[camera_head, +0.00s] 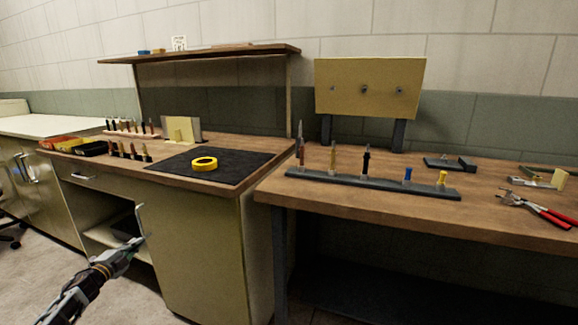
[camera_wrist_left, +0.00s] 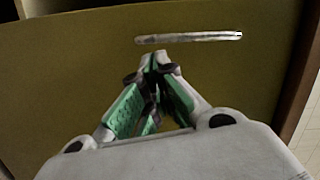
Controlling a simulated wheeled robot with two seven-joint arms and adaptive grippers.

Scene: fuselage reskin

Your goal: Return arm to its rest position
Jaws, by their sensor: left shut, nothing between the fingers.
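My left gripper (camera_head: 136,242) comes in from the lower left of the head view, low in front of the left workbench's open cabinet. In the left wrist view its fingertips (camera_wrist_left: 154,60) are together with nothing between them. A yellow cabinet panel with a metal bar handle (camera_wrist_left: 188,38) lies beyond the fingertips there. In the head view the gripper is close to the open cabinet door's handle (camera_head: 140,222); whether they touch I cannot tell. My right gripper is in neither view.
The left bench has a black mat (camera_head: 232,168) with a yellow tape roll (camera_head: 204,163). The right bench (camera_head: 350,203) carries a tool rack (camera_head: 325,181), red-handled pliers (camera_head: 550,214) and an upright yellow panel (camera_head: 368,86). Open floor (camera_head: 40,245) lies at the lower left.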

